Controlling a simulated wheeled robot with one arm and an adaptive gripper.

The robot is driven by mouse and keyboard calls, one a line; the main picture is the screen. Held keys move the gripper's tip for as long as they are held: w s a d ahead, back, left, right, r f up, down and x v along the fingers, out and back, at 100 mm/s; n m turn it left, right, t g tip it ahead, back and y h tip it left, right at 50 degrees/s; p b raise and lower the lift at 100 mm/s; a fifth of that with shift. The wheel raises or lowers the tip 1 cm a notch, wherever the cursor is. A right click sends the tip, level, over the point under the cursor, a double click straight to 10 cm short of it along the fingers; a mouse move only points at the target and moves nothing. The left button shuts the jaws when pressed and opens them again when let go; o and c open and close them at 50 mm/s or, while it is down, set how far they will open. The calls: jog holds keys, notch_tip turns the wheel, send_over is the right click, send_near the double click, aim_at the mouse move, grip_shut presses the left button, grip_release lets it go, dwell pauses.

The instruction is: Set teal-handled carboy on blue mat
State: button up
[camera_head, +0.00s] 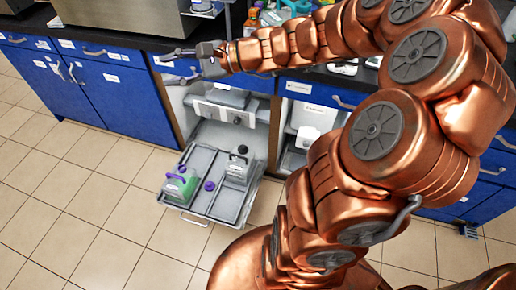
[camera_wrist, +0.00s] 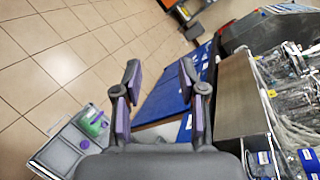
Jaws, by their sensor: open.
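My gripper (camera_head: 170,67) is open and empty, reaching left over the front edge of the dark bench; its two fingers also show apart in the wrist view (camera_wrist: 159,75). Teal shapes (camera_head: 294,8) show on the bench at the top of the head view, partly cut off and behind my arm. I cannot tell whether one is the handle of the teal-handled carboy. A blue mat cannot be made out in either view.
A grey pulled-out tray (camera_head: 203,206) holds a purple-handled carboy with green liquid (camera_head: 180,187) and a black-capped carboy (camera_head: 238,166). Blue cabinets (camera_head: 110,92) line the bench. A large metal box (camera_head: 125,18) stands on the bench at left. The tiled floor (camera_head: 80,215) is clear at left.

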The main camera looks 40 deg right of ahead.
jog(key=s+a+f+n+g+h, duration=0.2)
jog(key=s+a+f+n+g, duration=0.3)
jog(key=s, duration=0.4)
jog(key=s+a+f+n+g+h, duration=0.1)
jog(key=s+a+f+n+g, duration=0.4)
jog(key=s, duration=0.3)
jog(key=s+d+f+n+g+h, duration=0.1)
jog(key=s+d+f+n+h, duration=0.1)
jog(key=s+d+n+h, duration=0.4)
jog(key=s+d+h, duration=0.3)
jog(key=s+d, duration=0.1)
jog(key=s, duration=0.2)
jog(key=shift+s+d+f, duration=0.2)
jog(key=shift+s+f, duration=0.05)
jog(key=shift+s, duration=0.1)
notch_tip(320, 180, up, 10)
jog(key=p, duration=0.9)
jog(key=shift+w+p, duration=0.15)
jog(key=shift+p, duration=0.25)
